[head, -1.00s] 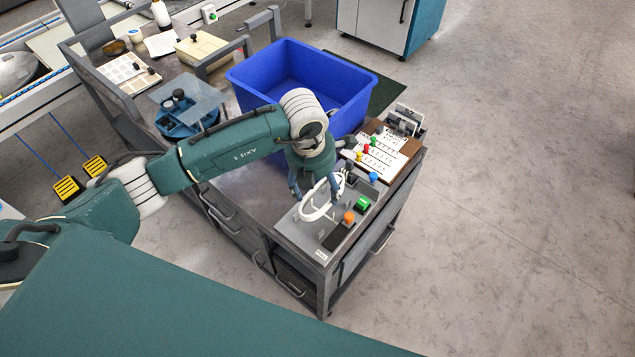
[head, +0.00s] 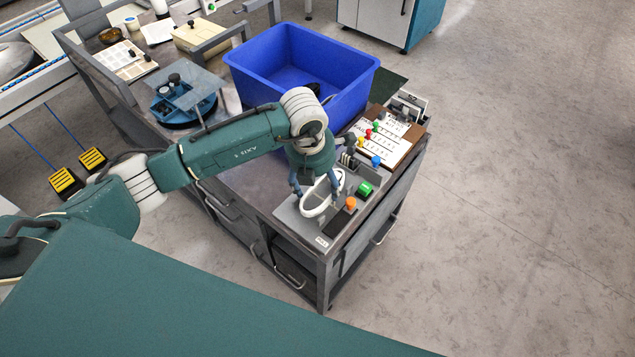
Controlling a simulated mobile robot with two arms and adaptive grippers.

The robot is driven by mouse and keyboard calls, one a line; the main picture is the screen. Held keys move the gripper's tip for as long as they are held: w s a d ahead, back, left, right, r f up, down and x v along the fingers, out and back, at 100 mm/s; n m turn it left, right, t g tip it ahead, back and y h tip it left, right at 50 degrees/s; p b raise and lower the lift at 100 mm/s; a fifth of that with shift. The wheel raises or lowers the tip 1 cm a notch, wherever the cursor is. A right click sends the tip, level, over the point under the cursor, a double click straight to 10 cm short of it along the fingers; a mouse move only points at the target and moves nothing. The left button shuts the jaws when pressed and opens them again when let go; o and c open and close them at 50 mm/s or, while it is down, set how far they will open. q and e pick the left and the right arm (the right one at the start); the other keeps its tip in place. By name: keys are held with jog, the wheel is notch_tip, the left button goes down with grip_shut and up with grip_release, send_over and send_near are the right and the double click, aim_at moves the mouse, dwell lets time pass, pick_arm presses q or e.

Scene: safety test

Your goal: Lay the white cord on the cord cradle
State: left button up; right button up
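The white cord (head: 308,213) shows as a pale loop at the near end of the bench, over a grey plate (head: 291,218). My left gripper (head: 318,190) points down at the loop. Its fingers are spread to either side of the cord's upper part. Whether they press on the cord is too small to tell, as is whether the loop rests on the plate. I cannot make out the cord cradle for certain; the plate lies directly under the loop. My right gripper is out of view.
A blue bin (head: 345,103) stands behind my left arm. Orange (head: 351,203), green (head: 365,188) and blue (head: 376,161) knobs sit right of the cord. A white board (head: 391,150) with coloured knobs lies farther back. Open floor lies to the right.

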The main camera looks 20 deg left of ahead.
pick_arm(q)
jog(key=o, duration=0.4)
jog(key=shift+s+f, duration=0.3)
jog(key=shift+f, duration=0.4)
jog(key=shift+o, duration=0.3)
jog(key=shift+w+f+g, duration=0.15)
jog(key=shift+w+g, duration=0.15)
jog(key=shift+s+d+r, duration=0.1)
jog(key=shift+r, duration=0.15)
